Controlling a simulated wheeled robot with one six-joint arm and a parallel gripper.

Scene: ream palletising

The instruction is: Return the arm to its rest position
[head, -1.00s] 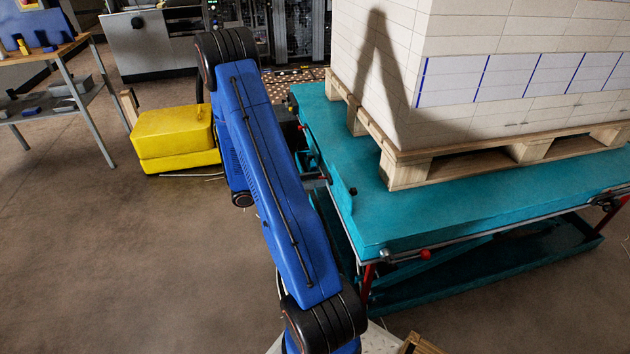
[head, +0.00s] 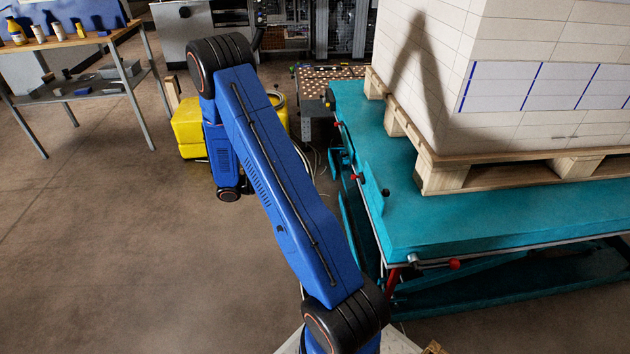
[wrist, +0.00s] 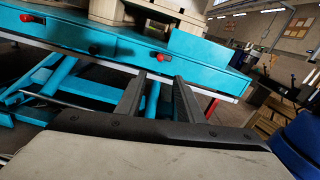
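My blue arm (head: 285,190) is folded in the head view, with its black elbow joint (head: 220,62) at the upper left and a second link hanging down behind it. My gripper is hidden in the head view. In the wrist view my gripper (wrist: 158,84) shows two dark fingers standing apart with nothing between them. The fingers point toward the side of the teal lift table (wrist: 130,50), with a visible gap between them and no clear contact. The same lift table (head: 420,225) stands right of my arm in the head view.
A wooden pallet (head: 450,172) stacked with white reams (head: 530,85) sits on the lift table. A yellow container (head: 188,130) stands behind my arm. A workbench (head: 80,48) with bottles is at the upper left. The floor at the left is clear.

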